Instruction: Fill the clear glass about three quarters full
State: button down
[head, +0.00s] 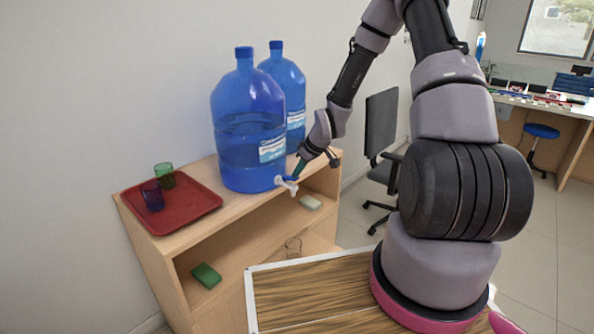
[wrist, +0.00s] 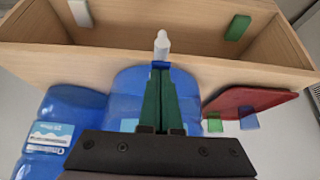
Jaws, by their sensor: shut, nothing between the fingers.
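The clear glass (head: 293,247) stands low in the shelf unit, below the tap; it looks empty, and I cannot make it out in the wrist view. The front blue water bottle (head: 247,125) stands on the unit's top, with a white tap (head: 287,184) at its base that overhangs the front edge. The tap's white spout (wrist: 162,44) shows in the wrist view. My gripper (head: 297,172) is shut and empty, its green fingertips (wrist: 160,70) at the tap's blue lever. Whether they touch it I cannot tell. I see no water running.
A second blue bottle (head: 286,75) stands behind. A red tray (head: 195,212) at left holds a green glass (head: 164,176) and a dark blue glass (head: 152,196). A green block (head: 206,275) and a pale block (head: 311,202) lie inside the unit. An office chair (head: 382,130) stands beyond.

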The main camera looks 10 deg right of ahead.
jog(key=shift+s+d+f, duration=0.3)
jog(key=shift+s+f, duration=0.1)
jog(key=shift+f, duration=0.25)
jog(key=shift+r, duration=0.15)
dwell(3.5)
jog(key=shift+r, duration=0.7)
